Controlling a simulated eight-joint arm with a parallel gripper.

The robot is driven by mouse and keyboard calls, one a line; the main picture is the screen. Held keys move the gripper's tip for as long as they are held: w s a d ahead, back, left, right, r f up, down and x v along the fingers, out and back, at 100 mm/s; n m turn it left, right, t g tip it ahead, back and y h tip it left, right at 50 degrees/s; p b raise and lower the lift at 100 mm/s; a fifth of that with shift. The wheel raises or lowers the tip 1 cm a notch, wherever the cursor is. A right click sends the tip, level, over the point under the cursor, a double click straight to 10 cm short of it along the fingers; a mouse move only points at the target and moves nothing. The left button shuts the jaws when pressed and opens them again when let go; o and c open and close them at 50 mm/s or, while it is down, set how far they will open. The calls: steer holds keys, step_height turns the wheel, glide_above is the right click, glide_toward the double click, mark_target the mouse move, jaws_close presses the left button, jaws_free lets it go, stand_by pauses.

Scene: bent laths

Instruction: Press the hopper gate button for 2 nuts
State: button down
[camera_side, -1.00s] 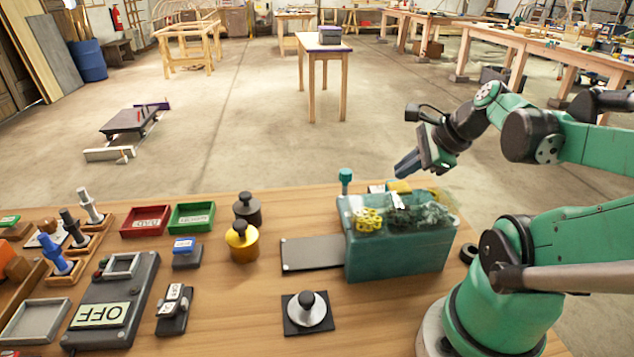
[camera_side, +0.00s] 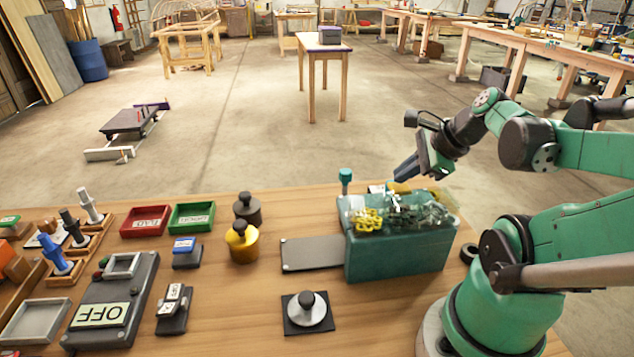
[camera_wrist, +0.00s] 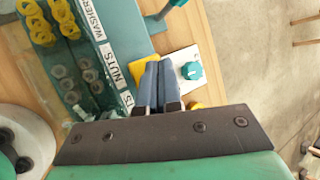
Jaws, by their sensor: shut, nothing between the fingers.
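The teal hopper box (camera_side: 400,250) stands at the right of the bench, with yellow pieces and grey metal pieces in its top. In the wrist view its edge (camera_wrist: 110,50) carries labels reading WASHERS and NUTS. A yellow pad (camera_side: 399,187) shows just behind the box; a yellow piece (camera_wrist: 143,70) also shows beside the fingers in the wrist view. I cannot tell for sure which part is the gate button. My gripper (camera_side: 403,172) is shut and empty, tilted downward above the box's back edge. In the wrist view its fingers (camera_wrist: 160,66) partly hide the yellow piece.
A grey plate (camera_side: 313,253) extends left from the box. Brass and dark weights (camera_side: 242,243) and several trays stand further left.

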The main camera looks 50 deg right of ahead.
mark_target(403, 187)
steer(key=shift+f, duration=0.75)
stand_by(0.7)
steer(key=shift+r, duration=1.2)
steer(key=shift+r, duration=2.5)
stand_by(0.5)
step_height(403, 187, up, 4)
steer(key=shift+f, duration=0.1)
steer(key=shift+f, duration=0.1)
